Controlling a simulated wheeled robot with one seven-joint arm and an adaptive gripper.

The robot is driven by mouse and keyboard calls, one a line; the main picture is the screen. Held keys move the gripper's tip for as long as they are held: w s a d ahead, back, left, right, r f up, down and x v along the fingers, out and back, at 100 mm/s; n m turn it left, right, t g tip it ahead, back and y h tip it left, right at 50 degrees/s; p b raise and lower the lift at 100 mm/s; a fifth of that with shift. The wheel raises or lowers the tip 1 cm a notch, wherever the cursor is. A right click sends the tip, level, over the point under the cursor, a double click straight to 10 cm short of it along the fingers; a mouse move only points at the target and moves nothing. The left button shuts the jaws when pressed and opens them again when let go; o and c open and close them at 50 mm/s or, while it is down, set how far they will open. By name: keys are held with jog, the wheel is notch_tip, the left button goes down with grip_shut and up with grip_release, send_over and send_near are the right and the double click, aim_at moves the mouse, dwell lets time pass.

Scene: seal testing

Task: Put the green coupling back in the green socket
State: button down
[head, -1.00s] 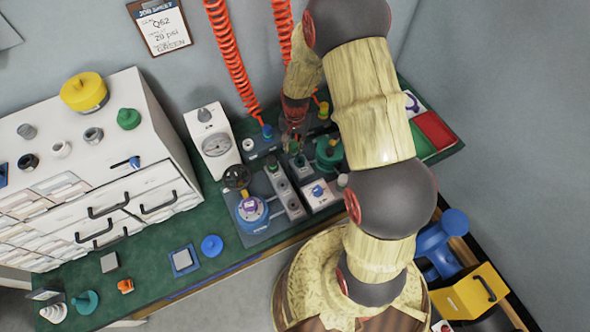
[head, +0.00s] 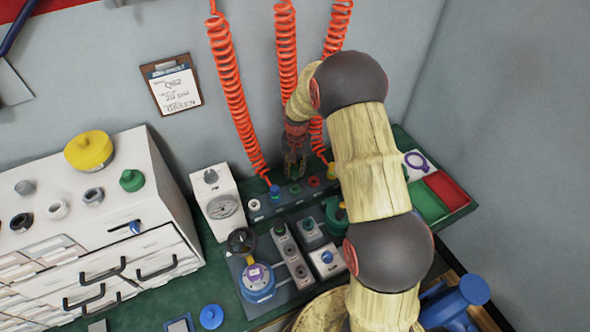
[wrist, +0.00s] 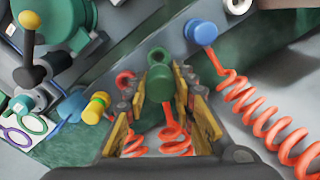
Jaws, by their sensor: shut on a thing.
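My gripper (wrist: 160,100) is shut on the green coupling (wrist: 160,84), which stands between its fingers in the wrist view. A red coiled hose trails from the coupling's lower end. The green-ringed socket (wrist: 158,53) shows just beyond the coupling's head, on the grey strip, partly hidden by it. I cannot tell whether they touch. In the head view my gripper (head: 295,160) hangs over the strip (head: 263,212), between the blue coupling (head: 275,193) and the red socket (head: 314,182); the green coupling is hard to make out there.
In the wrist view the blue coupling (wrist: 203,32) with its coiled hose is to the right, and the red socket (wrist: 124,79) and yellow coupling (wrist: 96,106) are to the left. A gauge box (head: 218,200) and valve fittings (head: 256,282) crowd the bench nearby.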

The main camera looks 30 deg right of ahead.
jog(key=shift+f+b, duration=1.45)
jog(key=shift+f, duration=0.8)
jog(key=shift+p, duration=0.45)
jog(key=shift+f+b, duration=0.5)
jog(key=shift+f, duration=0.85)
jog(key=c, duration=1.4)
grip_release()
notch_tip(320, 180, up, 12)
jog(key=shift+s+d+f, duration=0.1)
